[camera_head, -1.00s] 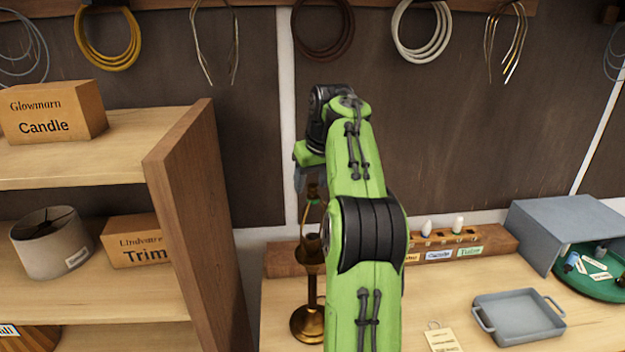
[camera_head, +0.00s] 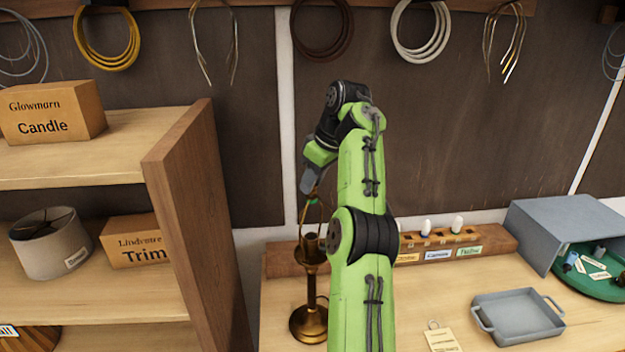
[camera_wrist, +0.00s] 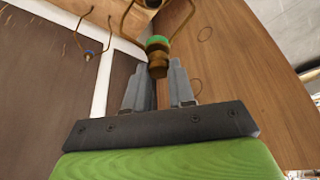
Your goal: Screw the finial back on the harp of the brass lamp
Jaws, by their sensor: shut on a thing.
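The brass lamp (camera_head: 309,322) stands on the bench, mostly left of my arm. Its thin harp (camera_head: 325,208) rises above the socket and is partly hidden by my arm. My gripper (camera_head: 309,192) is tilted over the harp's top. In the wrist view, my gripper (camera_wrist: 156,78) is shut on the small brass finial (camera_wrist: 158,66), held at the fingertips. A green band (camera_wrist: 158,42) lies just beyond the finial, at the top of the harp (camera_wrist: 128,20). The finial is in line with the harp top; I cannot tell whether the threads engage.
A wooden shelf unit (camera_head: 190,200) stands close on the left. A wooden bulb rack (camera_head: 485,240) runs behind the lamp. A grey tray (camera_head: 520,316), a tag (camera_head: 441,338) and a grey housing (camera_head: 560,225) over a green dish (camera_head: 600,284) are on the right. Wire coils hang on the wall.

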